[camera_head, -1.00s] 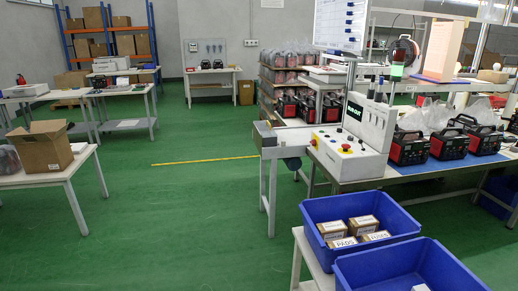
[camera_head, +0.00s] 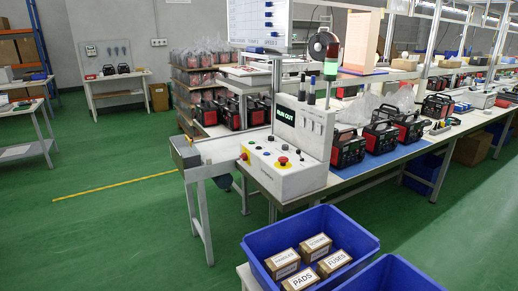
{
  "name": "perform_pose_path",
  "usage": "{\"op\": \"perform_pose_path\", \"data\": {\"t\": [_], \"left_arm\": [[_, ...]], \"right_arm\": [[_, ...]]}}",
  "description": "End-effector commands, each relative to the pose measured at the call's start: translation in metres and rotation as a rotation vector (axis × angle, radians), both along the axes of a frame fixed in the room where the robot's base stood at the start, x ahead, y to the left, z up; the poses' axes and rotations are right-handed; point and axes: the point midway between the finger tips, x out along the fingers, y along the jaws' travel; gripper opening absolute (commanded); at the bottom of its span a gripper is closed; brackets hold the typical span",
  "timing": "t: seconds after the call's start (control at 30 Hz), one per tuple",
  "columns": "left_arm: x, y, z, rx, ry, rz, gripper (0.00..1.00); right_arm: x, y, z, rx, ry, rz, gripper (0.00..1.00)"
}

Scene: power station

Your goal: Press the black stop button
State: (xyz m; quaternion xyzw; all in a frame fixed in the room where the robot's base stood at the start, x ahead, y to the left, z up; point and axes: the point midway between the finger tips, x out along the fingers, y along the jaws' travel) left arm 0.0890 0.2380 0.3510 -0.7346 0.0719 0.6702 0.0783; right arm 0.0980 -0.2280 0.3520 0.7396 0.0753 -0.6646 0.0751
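A white control box (camera_head: 290,180) stands at the left end of the workbench in the head view. Its sloped top carries a red mushroom button (camera_head: 283,160), a red button on yellow (camera_head: 244,157) and several small dark buttons or knobs. These are too small to tell which one is the black stop button. A white upright panel with a dark screen (camera_head: 286,116) reading "RUN OUT" rises behind the controls. Neither of my grippers is in view.
A blue bin (camera_head: 262,238) with several labelled boxes stands in front of the control box, with a second blue bin (camera_head: 392,278) nearer. A short conveyor (camera_head: 215,155) juts left of the control box. Green floor (camera_head: 110,230) at the left is clear.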

Motion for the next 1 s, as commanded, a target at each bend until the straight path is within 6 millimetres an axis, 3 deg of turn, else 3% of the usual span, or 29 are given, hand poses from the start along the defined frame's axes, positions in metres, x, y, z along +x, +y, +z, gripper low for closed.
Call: {"op": "perform_pose_path", "data": {"t": [0.07, 0.2, 0.6, 1.0], "left_arm": [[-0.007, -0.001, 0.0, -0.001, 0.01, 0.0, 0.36], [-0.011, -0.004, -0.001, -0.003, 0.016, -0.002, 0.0], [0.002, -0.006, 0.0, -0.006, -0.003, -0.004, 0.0], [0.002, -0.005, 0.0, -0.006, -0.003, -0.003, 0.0]], "right_arm": [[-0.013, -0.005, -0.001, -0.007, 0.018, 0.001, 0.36], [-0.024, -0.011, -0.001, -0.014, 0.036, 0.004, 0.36], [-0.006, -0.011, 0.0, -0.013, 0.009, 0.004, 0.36], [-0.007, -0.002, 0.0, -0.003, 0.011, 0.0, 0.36]]}}
